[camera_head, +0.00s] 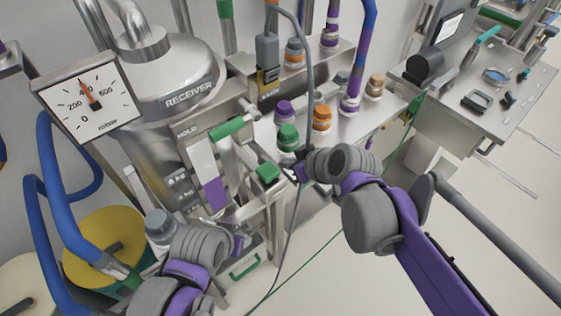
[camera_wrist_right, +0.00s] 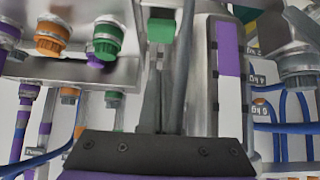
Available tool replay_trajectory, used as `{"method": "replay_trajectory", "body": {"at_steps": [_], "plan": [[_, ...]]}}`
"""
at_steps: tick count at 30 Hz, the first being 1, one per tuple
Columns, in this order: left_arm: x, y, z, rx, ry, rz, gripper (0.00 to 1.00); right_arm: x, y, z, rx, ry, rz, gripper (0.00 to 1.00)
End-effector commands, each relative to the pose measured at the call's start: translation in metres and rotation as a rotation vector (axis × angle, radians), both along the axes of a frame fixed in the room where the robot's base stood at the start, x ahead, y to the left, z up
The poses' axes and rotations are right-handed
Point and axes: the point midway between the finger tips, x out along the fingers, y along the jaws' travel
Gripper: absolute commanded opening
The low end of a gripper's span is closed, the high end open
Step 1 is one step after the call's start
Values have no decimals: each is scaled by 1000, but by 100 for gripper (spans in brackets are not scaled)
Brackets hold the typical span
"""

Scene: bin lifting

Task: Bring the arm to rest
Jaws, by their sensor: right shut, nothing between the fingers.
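My right arm comes in from the right, and its gripper (camera_head: 299,172) is shut and empty beside a green block (camera_head: 267,173) on the steel frame. In the right wrist view the closed dark fingers (camera_wrist_right: 152,105) point up at the metalwork, just below the green block (camera_wrist_right: 161,28). Whether the fingers touch anything is not clear. My left arm comes in from the lower left, with its gripper (camera_head: 238,245) low in front of the steel frame. The left fingers are small and partly hidden, so their opening cannot be told.
A steel receiver tank (camera_head: 165,85) with a pressure gauge (camera_head: 88,98) stands at the left. Green, orange and purple knobs, such as the orange one (camera_head: 322,118), line the steel panel. A hanging grey cable passes close to my right gripper. A steel bench (camera_head: 470,115) stands far right.

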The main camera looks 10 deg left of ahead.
Motion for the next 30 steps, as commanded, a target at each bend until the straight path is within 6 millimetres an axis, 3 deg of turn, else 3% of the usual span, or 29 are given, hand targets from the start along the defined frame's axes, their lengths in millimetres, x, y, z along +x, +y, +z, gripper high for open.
{"method": "replay_trajectory", "body": {"at_steps": [20, 23, 26, 30], "plan": [[0, 0, 1, 0, 0, 0, 57, -3, -6, 3, -1, 2, -7, 0], [0, 0, 1, 0, 0, 0, 57, -11, -28, -3, -14, 28, -61, 0], [0, 0, 1, 0, -1, 0, 57, -30, -74, -19, -43, 86, -186, 0], [1, 0, 2, 0, -1, 0, 57, -74, -153, -53, -89, 187, -435, 0]]}}
